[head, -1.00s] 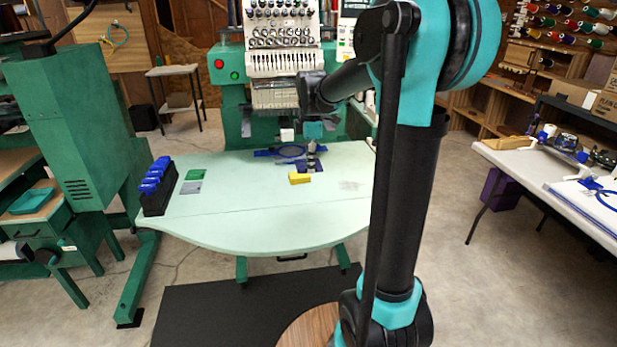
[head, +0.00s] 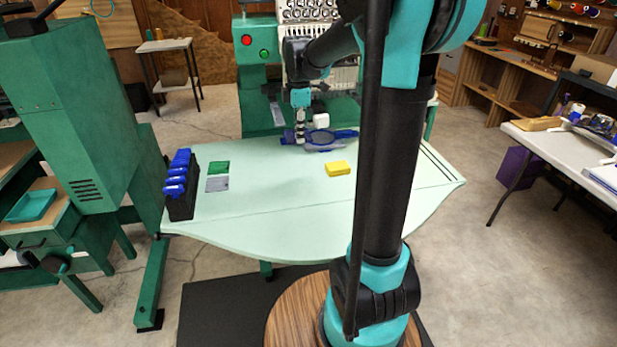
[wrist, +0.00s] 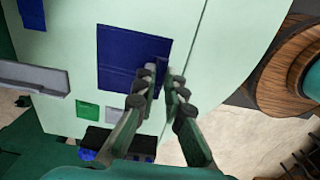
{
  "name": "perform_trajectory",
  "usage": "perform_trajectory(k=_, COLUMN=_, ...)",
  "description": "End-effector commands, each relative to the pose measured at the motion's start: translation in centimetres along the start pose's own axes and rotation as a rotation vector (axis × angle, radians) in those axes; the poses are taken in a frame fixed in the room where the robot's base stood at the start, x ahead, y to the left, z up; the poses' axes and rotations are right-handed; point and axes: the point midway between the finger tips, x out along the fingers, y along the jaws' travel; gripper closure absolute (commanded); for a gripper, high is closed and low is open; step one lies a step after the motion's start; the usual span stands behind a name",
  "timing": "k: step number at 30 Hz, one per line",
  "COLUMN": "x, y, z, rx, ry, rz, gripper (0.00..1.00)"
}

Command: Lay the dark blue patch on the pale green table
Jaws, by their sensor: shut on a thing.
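The dark blue patch (wrist: 132,58) is flat and square in the wrist view, and it looks much larger there than the patches on the table. My gripper (wrist: 161,84) is shut on one edge of it.
A green patch (head: 219,168) and a grey patch (head: 217,184) lie at the table's left, beside a black rack (head: 181,205) with blue pieces. The front middle of the table is clear.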

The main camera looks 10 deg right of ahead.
Motion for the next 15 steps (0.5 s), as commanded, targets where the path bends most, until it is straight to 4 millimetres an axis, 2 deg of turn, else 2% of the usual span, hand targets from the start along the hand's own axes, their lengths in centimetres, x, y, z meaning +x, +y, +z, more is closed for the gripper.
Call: perform_trajectory(k=15, x=11.8, y=0.0, z=0.0, rx=0.000, ry=0.000, rz=0.000, gripper=1.00)
